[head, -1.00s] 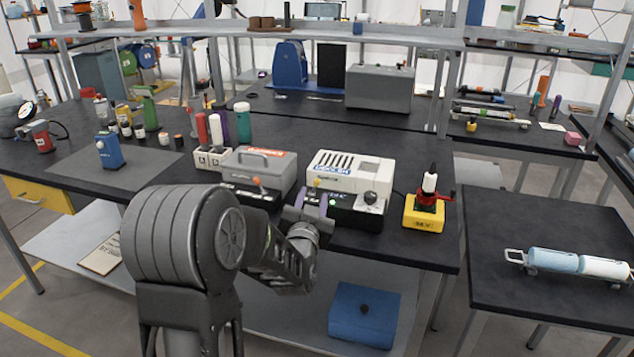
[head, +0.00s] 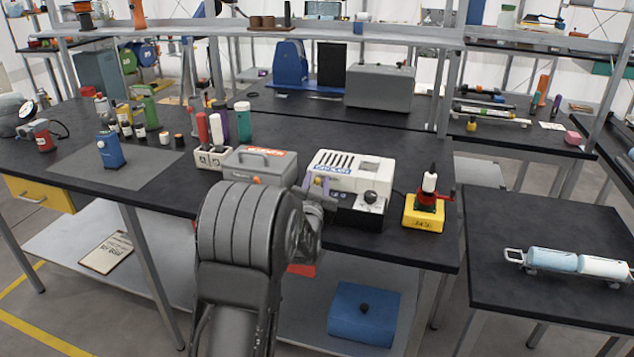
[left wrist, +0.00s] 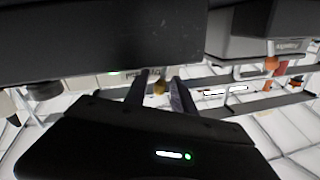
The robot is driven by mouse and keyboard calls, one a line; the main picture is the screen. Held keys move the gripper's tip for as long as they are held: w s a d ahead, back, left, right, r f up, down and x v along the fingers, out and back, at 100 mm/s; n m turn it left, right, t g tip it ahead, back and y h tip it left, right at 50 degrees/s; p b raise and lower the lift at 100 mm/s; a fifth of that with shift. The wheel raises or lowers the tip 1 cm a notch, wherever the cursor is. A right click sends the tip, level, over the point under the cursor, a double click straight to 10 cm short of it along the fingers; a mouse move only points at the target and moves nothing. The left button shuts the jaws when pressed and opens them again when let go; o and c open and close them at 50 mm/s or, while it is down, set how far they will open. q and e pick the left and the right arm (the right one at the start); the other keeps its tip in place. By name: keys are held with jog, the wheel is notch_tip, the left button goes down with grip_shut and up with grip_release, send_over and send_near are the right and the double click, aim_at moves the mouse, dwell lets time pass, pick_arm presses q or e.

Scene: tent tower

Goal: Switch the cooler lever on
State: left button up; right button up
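The white slotted machine with a blue label (head: 345,168), which looks like the cooler, stands near the bench's front edge. Its yellow-tipped lever (left wrist: 160,87) shows in the left wrist view between my left fingertips. I cannot tell whether they touch it. My left gripper (head: 317,186) is at the machine's front left in the head view, fingers apart. My forearm and gripper hide the lever and much of the machine's lower front left there. My right gripper is out of view.
A grey box with a handle (head: 262,166) stands just left of the white machine; its orange-tipped lever (left wrist: 271,63) shows in the wrist view. A yellow block with a red and black device (head: 424,220) stands to the right. A black knob (head: 370,197) is on the machine's front.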

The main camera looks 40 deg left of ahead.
pick_arm(q)
grip_shut()
dwell(0.3)
jog(key=shift+d+f+m+b, duration=0.1)
jog(key=shift+f+m+b, duration=0.15)
jog(key=shift+b, duration=0.2)
jog(key=shift+w+d+m+b, duration=0.1)
jog(key=shift+d+m+b, duration=0.1)
jog(key=shift+m+b, duration=0.4)
jog(key=shift+r, duration=0.15)
jog(key=shift+o, duration=0.9)
grip_release()
